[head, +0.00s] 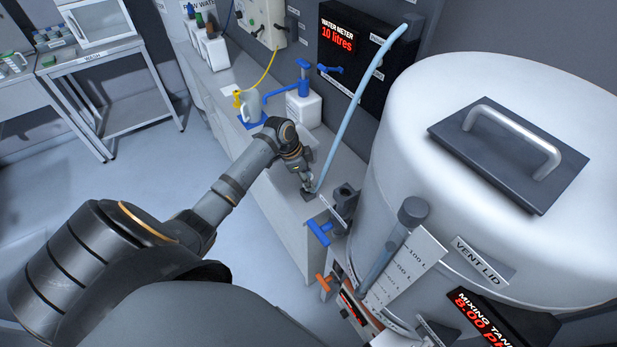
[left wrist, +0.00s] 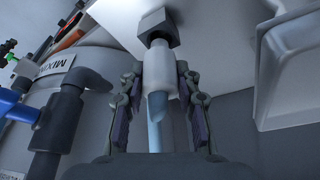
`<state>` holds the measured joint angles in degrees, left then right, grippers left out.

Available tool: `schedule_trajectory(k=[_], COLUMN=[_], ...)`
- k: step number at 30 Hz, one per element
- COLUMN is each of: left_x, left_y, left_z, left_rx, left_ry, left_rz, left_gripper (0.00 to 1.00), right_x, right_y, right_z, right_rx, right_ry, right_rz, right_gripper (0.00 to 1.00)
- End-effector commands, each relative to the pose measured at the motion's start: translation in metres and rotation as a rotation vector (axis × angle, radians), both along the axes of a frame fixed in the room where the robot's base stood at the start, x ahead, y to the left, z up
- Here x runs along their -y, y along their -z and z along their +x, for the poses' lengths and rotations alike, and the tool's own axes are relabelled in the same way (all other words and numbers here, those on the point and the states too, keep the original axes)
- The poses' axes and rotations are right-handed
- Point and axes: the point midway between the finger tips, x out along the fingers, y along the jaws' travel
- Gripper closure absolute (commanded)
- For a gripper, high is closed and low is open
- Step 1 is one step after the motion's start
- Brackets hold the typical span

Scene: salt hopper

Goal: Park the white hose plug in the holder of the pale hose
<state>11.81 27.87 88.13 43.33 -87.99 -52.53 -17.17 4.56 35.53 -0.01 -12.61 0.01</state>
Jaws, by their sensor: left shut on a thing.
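The white hose plug (left wrist: 158,75) is between the two fingers of my left gripper (left wrist: 159,88) in the left wrist view, and the gripper is shut on it. The pale blue hose (left wrist: 158,108) runs from the plug towards the wrist. A dark grey block (left wrist: 158,22), which looks like the holder, is at the plug's far end; I cannot tell whether the plug is seated in it. In the head view my left gripper (head: 307,181) is low over the bench, and the hose (head: 352,105) arches from the water meter panel down to it. The plug is too small to make out there. My right gripper is not in view.
The mixing tank (head: 400,150) stands close on the right. A grey pipe fitting (head: 345,194) and a blue-handled valve (head: 318,232) are just right of the gripper. A blue hand pump (head: 302,80) and a white jug (head: 252,104) stand further back on the bench.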

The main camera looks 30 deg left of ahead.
Motion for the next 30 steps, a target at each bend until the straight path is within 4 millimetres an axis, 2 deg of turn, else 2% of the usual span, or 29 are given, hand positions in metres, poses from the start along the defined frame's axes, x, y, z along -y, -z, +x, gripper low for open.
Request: schedule_trajectory(k=[30], left_x=[0.000], left_y=[0.021], left_z=[0.000], left_rx=[-0.001], left_ry=[-0.001], left_rz=[-0.001], left_gripper=[1.00], right_x=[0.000], right_y=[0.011], right_z=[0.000], right_rx=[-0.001], right_ry=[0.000], right_rz=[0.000], right_gripper=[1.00])
